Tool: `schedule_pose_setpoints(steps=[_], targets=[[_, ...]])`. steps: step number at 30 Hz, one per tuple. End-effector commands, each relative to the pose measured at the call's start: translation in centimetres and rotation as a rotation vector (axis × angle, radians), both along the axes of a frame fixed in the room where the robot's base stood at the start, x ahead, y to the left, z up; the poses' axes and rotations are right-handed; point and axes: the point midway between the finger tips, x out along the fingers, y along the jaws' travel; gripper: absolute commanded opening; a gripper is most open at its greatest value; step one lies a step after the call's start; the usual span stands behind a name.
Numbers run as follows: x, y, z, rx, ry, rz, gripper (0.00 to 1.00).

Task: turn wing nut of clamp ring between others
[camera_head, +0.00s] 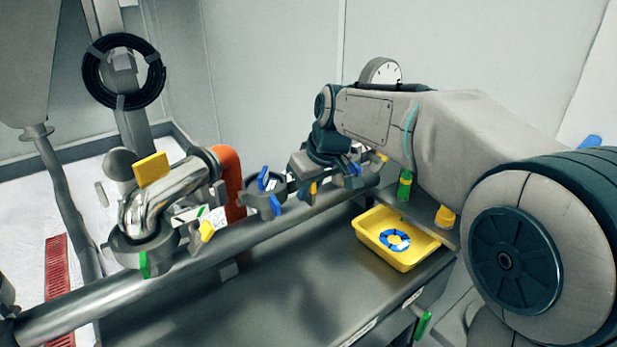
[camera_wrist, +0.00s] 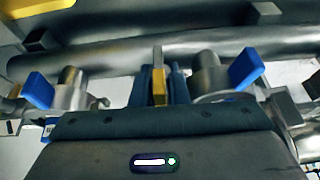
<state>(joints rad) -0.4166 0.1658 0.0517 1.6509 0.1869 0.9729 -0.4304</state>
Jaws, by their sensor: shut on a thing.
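In the wrist view my gripper (camera_wrist: 163,84) has its fingers close together around a narrow upright wing nut with a yellow face (camera_wrist: 159,92). A blue wing nut (camera_wrist: 38,90) stands to its left and another blue wing nut (camera_wrist: 246,68) to its right, both apart from the fingers. In the head view my gripper (camera_head: 309,166) is over the long pipe, between a clamp ring with blue wing nuts (camera_head: 264,197) and another blue wing nut (camera_head: 354,169). A small yellow part (camera_head: 313,188) shows just below the gripper. The middle clamp ring is mostly hidden by my gripper.
A steel pipe (camera_head: 200,271) runs along the bench. A bent metal pipe with a yellow wing nut (camera_head: 152,170) and an orange-red part (camera_head: 229,178) stand left. A yellow tray (camera_head: 374,249) holding a blue-and-yellow ring (camera_head: 395,240) sits right. A gauge (camera_head: 381,72) stands behind my arm.

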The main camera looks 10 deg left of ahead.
Motion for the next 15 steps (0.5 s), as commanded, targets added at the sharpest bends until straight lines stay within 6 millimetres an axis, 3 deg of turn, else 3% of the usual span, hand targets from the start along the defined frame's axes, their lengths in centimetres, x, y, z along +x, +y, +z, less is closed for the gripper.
schedule_pose_setpoints(steps=[15], targets=[[0.4, -0.35, -0.09, 0.32, 0.345, -0.003, 0.0]])
